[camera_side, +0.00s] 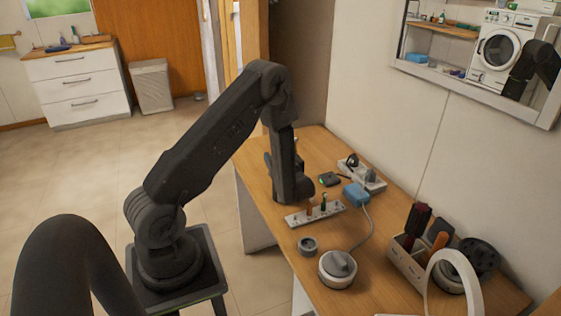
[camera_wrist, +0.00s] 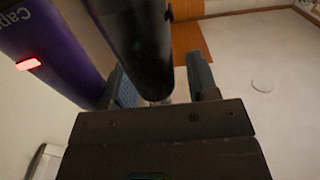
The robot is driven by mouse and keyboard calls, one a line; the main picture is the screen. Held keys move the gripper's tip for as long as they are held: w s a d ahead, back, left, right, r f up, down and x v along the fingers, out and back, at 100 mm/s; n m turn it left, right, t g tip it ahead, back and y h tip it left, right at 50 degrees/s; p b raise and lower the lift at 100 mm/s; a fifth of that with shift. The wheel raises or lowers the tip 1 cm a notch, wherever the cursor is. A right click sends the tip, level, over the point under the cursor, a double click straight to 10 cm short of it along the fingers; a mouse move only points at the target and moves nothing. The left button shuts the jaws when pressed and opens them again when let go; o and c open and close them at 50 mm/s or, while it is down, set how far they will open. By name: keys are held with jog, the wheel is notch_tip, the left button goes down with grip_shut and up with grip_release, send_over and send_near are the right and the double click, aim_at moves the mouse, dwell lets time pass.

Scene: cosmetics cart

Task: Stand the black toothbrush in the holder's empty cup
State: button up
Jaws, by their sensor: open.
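In the wrist view my gripper (camera_wrist: 160,82) has its two dark fingers apart. A smooth black rounded shaft (camera_wrist: 138,45) reaches down into the space between them, with a gap to the right finger. I cannot tell whether it is the black toothbrush. In the side view my wrist hangs low over the far-left part of the table, and my fingertips are not clear there. A white strip-like rack (camera_side: 298,218) with small round openings lies in front of my wrist. Brown and green items stand in it. I cannot tell if it is the toothbrush holder or which cup is empty.
A purple tube (camera_wrist: 50,48) lies close left of my fingers. On the table are a power strip (camera_side: 372,184), a blue box (camera_side: 355,195) with a cord, a grey ring (camera_side: 308,246), a round white-grey device (camera_side: 338,268) and a brush caddy (camera_side: 405,262). The wall borders the right side.

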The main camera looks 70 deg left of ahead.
jog(key=d, duration=1.3)
jog(key=shift+d, duration=0.4)
